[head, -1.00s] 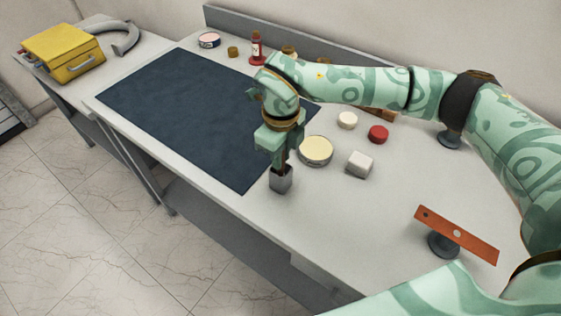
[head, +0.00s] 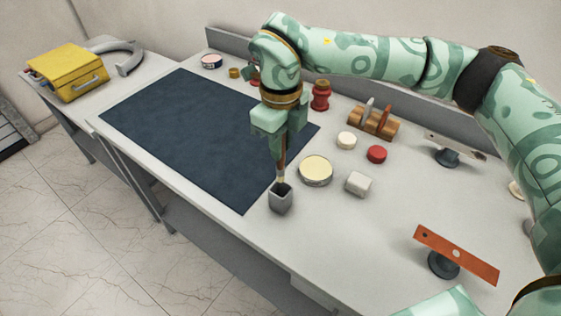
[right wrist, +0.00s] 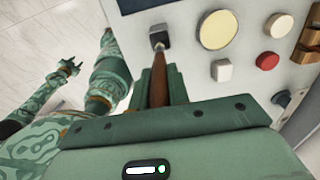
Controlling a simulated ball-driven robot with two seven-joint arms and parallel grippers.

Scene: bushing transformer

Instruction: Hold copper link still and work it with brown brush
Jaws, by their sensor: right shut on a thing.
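The copper link (head: 468,261), an orange bar with holes, lies on a dark round stand (head: 444,265) at the right front of the table. My right gripper (head: 279,152) is shut on the brown brush (head: 281,167), which points down. The brush's tip is at the mouth of a small grey cup (head: 281,202); I cannot tell how far inside it is. The brush (right wrist: 158,88) and cup (right wrist: 159,36) also show in the right wrist view. My left gripper (right wrist: 70,67) is small in the right wrist view, away from the table, fingers apart and empty.
A round cream-topped tin (head: 316,170) and a white block (head: 359,184) stand right of the cup. A red lid (head: 376,154) and a wooden rack (head: 372,124) are behind. A dark mat (head: 190,130) lies left. A second bar (head: 455,143) stands at back right.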

